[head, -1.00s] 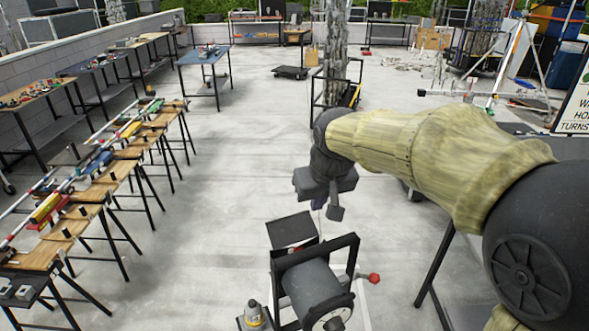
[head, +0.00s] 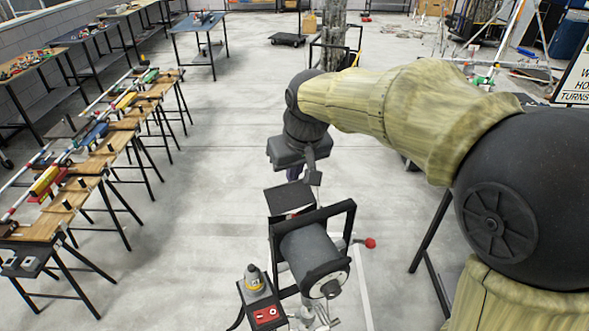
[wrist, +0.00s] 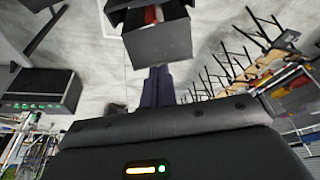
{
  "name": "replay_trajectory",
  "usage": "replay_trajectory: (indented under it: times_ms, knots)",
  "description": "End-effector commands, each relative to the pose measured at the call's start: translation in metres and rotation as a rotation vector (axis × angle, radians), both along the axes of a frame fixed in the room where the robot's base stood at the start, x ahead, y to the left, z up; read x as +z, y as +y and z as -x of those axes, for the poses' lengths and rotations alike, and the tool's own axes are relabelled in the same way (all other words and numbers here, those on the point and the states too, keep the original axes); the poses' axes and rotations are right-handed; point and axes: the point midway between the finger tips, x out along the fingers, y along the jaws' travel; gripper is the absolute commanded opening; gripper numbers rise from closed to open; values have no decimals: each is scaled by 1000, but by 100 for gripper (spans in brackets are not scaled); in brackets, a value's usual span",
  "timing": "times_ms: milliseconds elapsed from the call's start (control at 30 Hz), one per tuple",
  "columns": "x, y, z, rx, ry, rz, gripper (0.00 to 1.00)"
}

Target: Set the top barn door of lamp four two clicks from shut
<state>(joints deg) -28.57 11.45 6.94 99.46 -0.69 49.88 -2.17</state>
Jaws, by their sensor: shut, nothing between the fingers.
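A dark grey lamp (head: 313,262) with a round housing in a black yoke stands at the bottom centre of the head view. A dark flat barn door (head: 288,199) stands out from its far end. In the wrist view a dark door panel (wrist: 158,43) fills the top centre, with a red and white part behind it. My gripper (head: 293,174) is shut and empty, just beyond the door in the head view. Its purple fingers (wrist: 158,76) point at the panel's edge in the wrist view; I cannot tell whether they touch. No lamp number is readable.
A red knob (head: 370,243) sticks out right of the lamp. A box with red switches (head: 262,314) sits at its lower left. Trestle benches with coloured tools (head: 98,165) line the left. Open concrete floor lies between. A dark box with green lights (wrist: 40,92) shows in the wrist view.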

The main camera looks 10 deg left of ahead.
Motion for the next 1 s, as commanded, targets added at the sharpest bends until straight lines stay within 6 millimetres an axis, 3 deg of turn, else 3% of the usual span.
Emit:
replay_trajectory:
  times_ms: [533,1000]
  knots:
    - [-52,10,-14,0,2,1,0]
    - [-58,12,-16,0,0,0,0]
